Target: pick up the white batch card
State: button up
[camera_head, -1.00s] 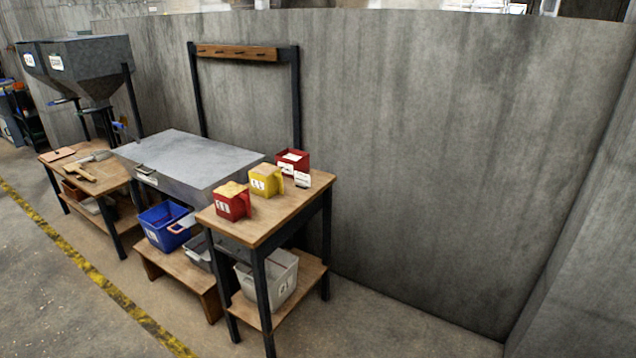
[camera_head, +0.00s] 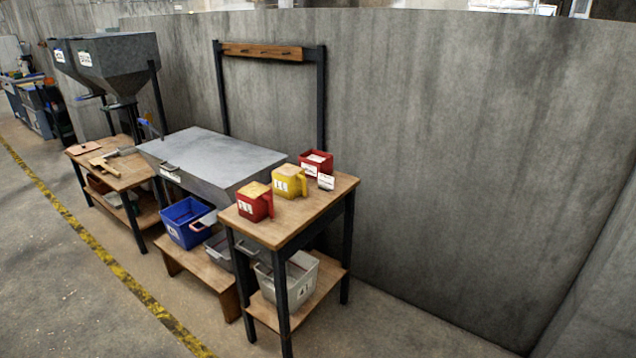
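A small white card (camera_head: 326,182) with dark print stands on the near wooden table (camera_head: 285,222), at its back right. It is beside a red open box (camera_head: 316,160) that holds something pale. The print is too small to read, so I cannot tell for sure that it is the batch card. A yellow scoop-like box (camera_head: 289,181) and a red one (camera_head: 254,201), both with light contents and white labels, stand to its left on the same table. My gripper is not in view.
A grey metal chest (camera_head: 215,158) stands left of the table. A grey bin (camera_head: 289,278) sits on the table's lower shelf, and a blue bin (camera_head: 185,222) on a low bench. Hoppers (camera_head: 118,62) stand back left. Concrete walls close the back and right. Floor is clear in front.

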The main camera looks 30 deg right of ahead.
aim_at(326, 182)
jog(key=i, duration=0.85)
jog(key=z, duration=0.05)
